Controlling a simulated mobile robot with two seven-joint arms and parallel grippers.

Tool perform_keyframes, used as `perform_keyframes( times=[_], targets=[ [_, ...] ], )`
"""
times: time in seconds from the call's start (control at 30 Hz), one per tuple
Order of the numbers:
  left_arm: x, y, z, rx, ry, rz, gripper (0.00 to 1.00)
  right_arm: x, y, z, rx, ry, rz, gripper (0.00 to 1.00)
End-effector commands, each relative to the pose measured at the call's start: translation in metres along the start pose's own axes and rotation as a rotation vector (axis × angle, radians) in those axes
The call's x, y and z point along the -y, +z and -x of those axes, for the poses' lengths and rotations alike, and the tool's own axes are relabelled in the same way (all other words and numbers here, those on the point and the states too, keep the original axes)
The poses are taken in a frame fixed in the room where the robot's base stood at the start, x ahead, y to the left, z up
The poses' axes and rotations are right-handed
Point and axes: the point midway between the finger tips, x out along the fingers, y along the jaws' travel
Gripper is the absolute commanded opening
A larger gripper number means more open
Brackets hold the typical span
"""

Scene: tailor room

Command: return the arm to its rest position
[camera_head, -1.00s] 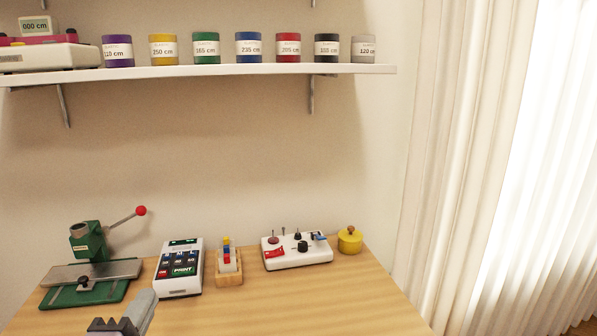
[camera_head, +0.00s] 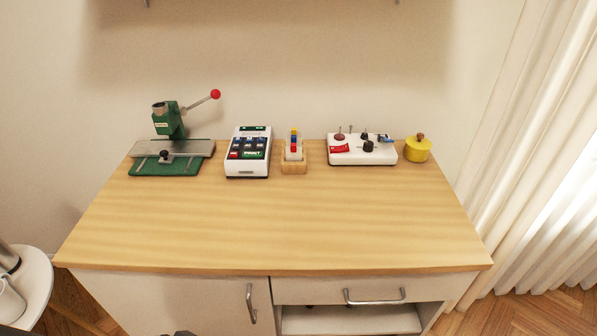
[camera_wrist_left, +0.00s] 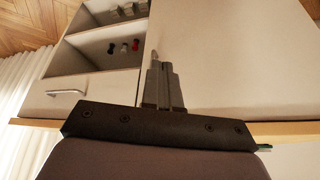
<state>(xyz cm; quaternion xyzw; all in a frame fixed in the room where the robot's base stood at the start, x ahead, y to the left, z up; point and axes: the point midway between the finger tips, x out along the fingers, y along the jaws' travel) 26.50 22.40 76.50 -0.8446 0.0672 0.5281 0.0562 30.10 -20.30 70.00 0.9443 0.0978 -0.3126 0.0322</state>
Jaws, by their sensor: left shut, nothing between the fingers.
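My left gripper (camera_wrist_left: 162,82) shows in the left wrist view, with its two grey fingers together and nothing between them. It is in front of the pale cabinet door (camera_wrist_left: 235,65), below the table top's edge (camera_wrist_left: 290,130); I cannot tell the exact gap. In the head view only a small dark tip shows at the bottom edge, probably part of my left arm. My right gripper is in neither view.
The wooden table (camera_head: 270,225) has a bare front half. Along its back stand a green press (camera_head: 170,125), a white keypad device (camera_head: 248,150), a small wooden holder (camera_head: 293,165), a white control box (camera_head: 360,150) and a yellow pot (camera_head: 417,150). A white side table (camera_head: 38,290) stands at left.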

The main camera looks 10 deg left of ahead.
Motion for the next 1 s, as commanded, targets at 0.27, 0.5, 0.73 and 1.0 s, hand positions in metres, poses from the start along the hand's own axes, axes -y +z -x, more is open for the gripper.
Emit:
perform_keyframes(
  times=[0.27,0.5,0.73,1.0],
  targets=[
    [-0.007,-0.011,-0.038,-0.201,0.018,-0.009,0.00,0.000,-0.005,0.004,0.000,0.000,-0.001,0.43],
    [-0.013,-0.013,-0.060,-0.392,0.034,-0.009,0.00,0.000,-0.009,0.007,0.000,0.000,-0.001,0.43],
    [-0.016,-0.013,-0.065,-0.477,0.040,-0.009,0.00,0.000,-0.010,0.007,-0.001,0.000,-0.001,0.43],
    [-0.016,-0.013,-0.065,-0.483,0.040,-0.009,0.00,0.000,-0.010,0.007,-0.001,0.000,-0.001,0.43]
  ],
)
